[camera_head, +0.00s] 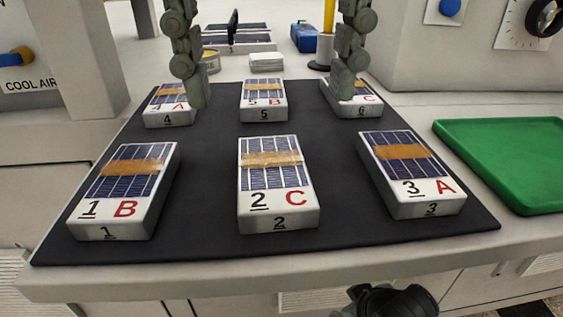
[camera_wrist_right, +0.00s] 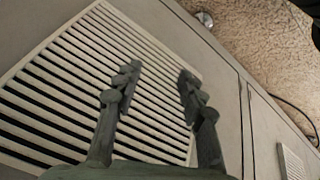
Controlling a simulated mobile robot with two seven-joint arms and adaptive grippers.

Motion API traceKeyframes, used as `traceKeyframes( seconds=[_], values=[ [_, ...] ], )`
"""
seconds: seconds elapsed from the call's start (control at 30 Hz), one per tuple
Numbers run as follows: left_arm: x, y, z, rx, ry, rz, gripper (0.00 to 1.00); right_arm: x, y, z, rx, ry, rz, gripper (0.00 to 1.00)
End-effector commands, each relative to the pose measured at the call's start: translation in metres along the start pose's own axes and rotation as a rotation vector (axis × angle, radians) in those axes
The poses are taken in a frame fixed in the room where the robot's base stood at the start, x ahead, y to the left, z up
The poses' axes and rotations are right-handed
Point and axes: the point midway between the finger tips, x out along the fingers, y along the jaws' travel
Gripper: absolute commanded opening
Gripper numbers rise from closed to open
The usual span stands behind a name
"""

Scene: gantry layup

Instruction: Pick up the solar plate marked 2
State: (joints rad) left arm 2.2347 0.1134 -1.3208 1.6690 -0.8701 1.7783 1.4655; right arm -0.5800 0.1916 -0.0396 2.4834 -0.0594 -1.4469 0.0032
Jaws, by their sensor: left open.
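The solar plate marked 2 (camera_head: 277,183) is a white block with dark blue cells, an orange-brown strip across them and a red C. It lies front centre on the black mat (camera_head: 217,180) in the head view, fully visible. My left gripper (camera_head: 270,98) hangs in from the top of that view. Its two grey-green fingers are wide apart with nothing held between them, and in the picture they show beyond plate 2, either side of plate 5. In the right wrist view, my right gripper (camera_wrist_right: 159,77) is open and empty before a slatted vent.
Plates 1 (camera_head: 125,190) and 3 (camera_head: 410,172) flank plate 2. Plates 4 (camera_head: 168,104), 5 (camera_head: 263,100) and 6 (camera_head: 352,101) form the back row. A green tray (camera_head: 540,122) lies at right. Bare mat separates the plates.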

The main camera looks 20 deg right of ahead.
Motion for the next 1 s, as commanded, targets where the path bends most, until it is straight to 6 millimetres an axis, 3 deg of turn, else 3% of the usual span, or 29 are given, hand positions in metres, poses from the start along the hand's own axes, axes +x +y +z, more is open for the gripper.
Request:
traceKeyframes(
  seconds=[0.43, 0.77, 1.0],
  values=[
    [0.061, 0.001, -0.001, 0.004, 0.005, -0.004, 0.72, 0.002, -0.009, -0.017, -0.004, 0.075, -0.017, 0.40],
    [0.069, 0.000, 0.000, 0.004, 0.004, -0.006, 0.72, 0.002, -0.010, -0.020, -0.005, 0.087, -0.020, 0.40],
    [0.068, 0.000, 0.000, 0.004, 0.004, -0.006, 0.44, 0.002, -0.010, -0.020, -0.006, 0.087, -0.020, 0.40]
  ],
)
